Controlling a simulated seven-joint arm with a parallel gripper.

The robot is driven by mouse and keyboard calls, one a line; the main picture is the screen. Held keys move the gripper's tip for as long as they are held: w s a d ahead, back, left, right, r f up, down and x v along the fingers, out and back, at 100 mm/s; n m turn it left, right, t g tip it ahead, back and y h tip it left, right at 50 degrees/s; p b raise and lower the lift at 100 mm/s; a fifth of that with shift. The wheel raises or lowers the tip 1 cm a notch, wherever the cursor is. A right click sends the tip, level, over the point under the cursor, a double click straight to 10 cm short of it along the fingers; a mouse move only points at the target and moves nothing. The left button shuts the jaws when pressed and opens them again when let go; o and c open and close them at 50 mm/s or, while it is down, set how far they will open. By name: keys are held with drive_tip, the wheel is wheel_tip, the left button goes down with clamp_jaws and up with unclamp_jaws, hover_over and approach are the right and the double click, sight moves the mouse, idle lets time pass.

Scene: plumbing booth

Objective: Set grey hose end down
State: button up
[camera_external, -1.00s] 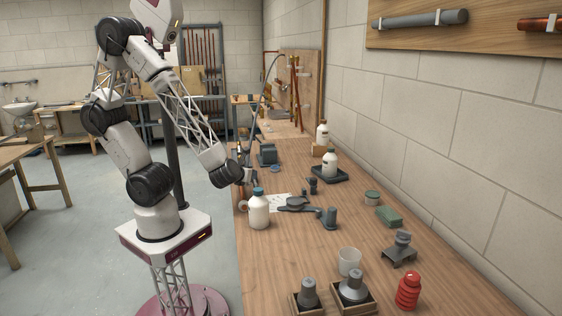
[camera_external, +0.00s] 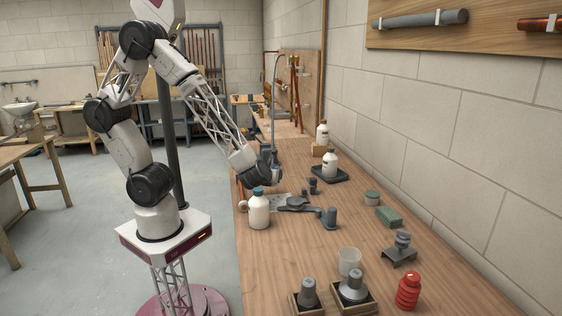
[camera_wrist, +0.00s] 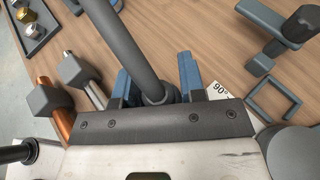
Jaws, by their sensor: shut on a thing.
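The grey hose (camera_wrist: 125,45) runs from the top of the wrist view down between the two blue fingers of my gripper (camera_wrist: 157,78). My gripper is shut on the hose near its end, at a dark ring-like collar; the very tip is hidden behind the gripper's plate. In the external view the hose (camera_external: 274,110) rises from my gripper (camera_external: 275,168) and bends over toward the back of the bench. My gripper is over the wooden bench, behind and to the right of the white bottle. Whether the hose end touches the bench, I cannot tell.
A white blue-capped bottle (camera_external: 259,210) stands close by. A dark flat tool (camera_external: 296,203) lies just in front of my gripper. A copper pipe (camera_wrist: 57,112) and a paper marked 90° (camera_wrist: 222,92) lie near the fingers. A tray with a bottle (camera_external: 330,164) stands to the right.

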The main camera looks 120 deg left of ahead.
sight(277, 191)
drive_tip(key=shift+w+a+f, duration=0.25)
drive_tip(key=shift+w+a, duration=0.05)
drive_tip(key=shift+w, duration=0.05)
drive_tip(key=shift+f, duration=1.55)
drive_tip(key=shift+f, duration=0.15)
drive_tip(key=o, duration=0.9)
drive_tip(key=shift+o, duration=0.2)
drive_tip(key=shift+r, duration=0.2)
drive_tip(key=shift+v, duration=1.2)
drive_tip(key=shift+d+r, duration=0.15)
drive_tip(key=shift+r, duration=1.65)
drive_tip(key=shift+d+r, duration=0.15)
drive_tip(key=shift+r, duration=1.65)
